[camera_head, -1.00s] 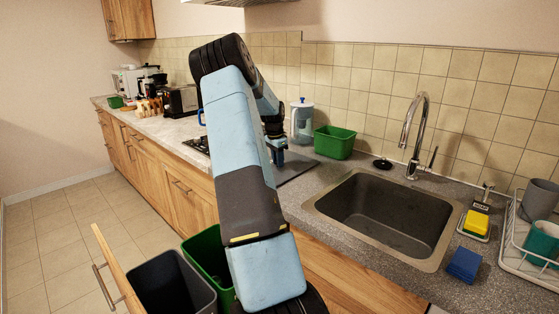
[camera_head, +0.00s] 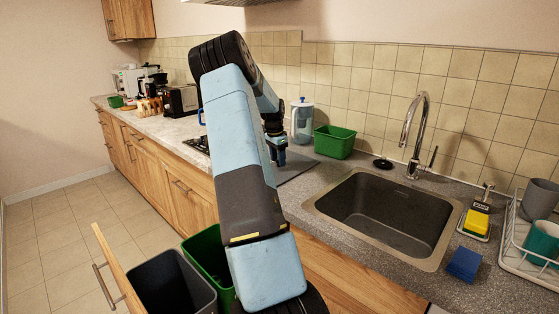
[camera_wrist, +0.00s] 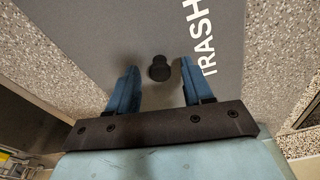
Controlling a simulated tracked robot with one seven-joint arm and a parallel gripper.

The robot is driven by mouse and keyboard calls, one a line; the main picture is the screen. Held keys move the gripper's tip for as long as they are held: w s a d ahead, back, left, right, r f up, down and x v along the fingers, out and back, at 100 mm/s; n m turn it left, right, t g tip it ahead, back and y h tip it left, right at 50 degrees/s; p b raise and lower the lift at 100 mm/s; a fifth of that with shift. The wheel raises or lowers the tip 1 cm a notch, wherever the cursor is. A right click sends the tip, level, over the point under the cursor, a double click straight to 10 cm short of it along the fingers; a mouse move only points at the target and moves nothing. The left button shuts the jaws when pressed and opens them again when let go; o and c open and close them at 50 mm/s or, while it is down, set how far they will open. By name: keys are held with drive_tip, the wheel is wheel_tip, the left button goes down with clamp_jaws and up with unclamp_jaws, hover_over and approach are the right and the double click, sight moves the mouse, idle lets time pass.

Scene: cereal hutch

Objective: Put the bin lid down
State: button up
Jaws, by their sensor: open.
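The bin lid (camera_wrist: 90,50) is a flat grey panel with white "TRASH" lettering and a black knob (camera_wrist: 159,68). It lies flat on the speckled counter, and its edge shows in the head view (camera_head: 298,173) beyond my arm. My gripper (camera_wrist: 155,80) is open, with its blue fingers apart on either side of the knob and not visibly touching it. In the head view my gripper (camera_head: 277,160) points down over the lid, partly hidden by my arm. A grey bin (camera_head: 172,283) and a green bin (camera_head: 207,258) stand uncovered in the pulled-out drawer.
The open drawer front (camera_head: 118,270) juts out at lower left.

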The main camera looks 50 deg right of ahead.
wheel_tip(320, 180, up, 11)
drive_tip(key=a, duration=0.1)
drive_tip(key=s+a+r+n+t, duration=0.1)
drive_tip(key=a+r+n, duration=0.15)
drive_tip(key=a, duration=0.35)
drive_tip(key=a+r+n+y, duration=0.1)
drive_tip(key=a+r, duration=0.3)
drive_tip(key=a, duration=0.3)
drive_tip(key=s+a+r+n+t, duration=0.1)
drive_tip(key=a+r+n, duration=0.15)
drive_tip(key=a, duration=0.35)
drive_tip(key=s+a+r+n+t, duration=0.1)
drive_tip(key=s+a+r+n, duration=0.15)
drive_tip(key=a, duration=0.45)
drive_tip(key=s+a+r+n+t, duration=0.1)
drive_tip(key=s+a+r+n, duration=0.1)
drive_tip(key=s+a, duration=0.35)
drive_tip(key=s+a+f+n+t, duration=0.1)
drive_tip(key=s+a+f+n, duration=0.2)
drive_tip(key=s+a+n, duration=0.6)
drive_tip(key=s+a, duration=0.9)
drive_tip(key=a, duration=0.2)
drive_tip(key=shift+n+t, duration=0.35)
drive_tip(key=shift+t, duration=0.05)
drive_tip(key=shift+f, duration=0.1)
